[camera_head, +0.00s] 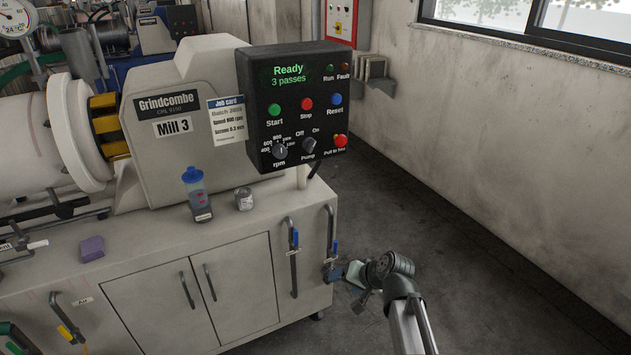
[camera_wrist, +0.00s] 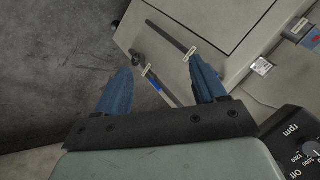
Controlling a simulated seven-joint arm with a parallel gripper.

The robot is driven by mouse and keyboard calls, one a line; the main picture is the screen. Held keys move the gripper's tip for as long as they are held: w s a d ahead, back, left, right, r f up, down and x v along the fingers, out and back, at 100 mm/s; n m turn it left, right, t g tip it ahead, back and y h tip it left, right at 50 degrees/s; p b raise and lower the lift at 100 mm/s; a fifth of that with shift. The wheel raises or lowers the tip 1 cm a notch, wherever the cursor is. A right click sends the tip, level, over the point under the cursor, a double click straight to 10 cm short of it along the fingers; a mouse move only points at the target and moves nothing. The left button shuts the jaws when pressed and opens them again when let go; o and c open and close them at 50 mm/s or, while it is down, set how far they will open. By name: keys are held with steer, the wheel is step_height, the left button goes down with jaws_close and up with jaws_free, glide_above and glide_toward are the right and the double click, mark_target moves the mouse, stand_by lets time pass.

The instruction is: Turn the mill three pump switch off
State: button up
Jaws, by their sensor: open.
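The mill three control panel (camera_head: 262,92) is a black box on the grey mill marked "Mill 3" (camera_head: 172,127). Its pump switch (camera_head: 309,146) is a small dark knob under the labels Off and On, above the word Pump. The knob seems to lean toward On, but it is small. My gripper (camera_head: 336,273) is low, in front of the cabinet's right end, well below the panel. The wrist view shows its two blue fingers (camera_wrist: 163,84) apart, with nothing between them. A corner of the panel (camera_wrist: 274,132) shows there at lower right; the pump switch cannot be made out.
The rpm knob (camera_head: 280,151) is left of the pump switch, and a red pull knob (camera_head: 340,141) is right. A blue-capped bottle (camera_head: 197,197), a small jar (camera_head: 244,199) and a purple block (camera_head: 92,248) stand on the cabinet top. Floor right of the cabinet is clear.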

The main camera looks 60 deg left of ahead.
steer(key=s+a+r+m+y, duration=0.1)
steer(key=s+a+r+y, duration=0.15)
steer(key=a+r, duration=0.6)
steer(key=m+y, duration=0.7)
steer(key=m, duration=0.1)
glide_toward(312, 147)
steer(key=s+d+f, duration=0.3)
steer(key=s+d, duration=0.2)
steer(key=w+r+m+t+y, duration=0.1)
steer(key=w+r+m+t, duration=0.1)
steer(key=w+m, duration=0.35)
steer(key=shift+m, duration=0.65)
steer(key=a, duration=0.4)
steer(key=s+a, duration=0.1)
steer(key=a, duration=0.9)
steer(key=shift+s, duration=0.3)
steer(key=shift+c, duration=0.3)
steer(key=c, duration=1)
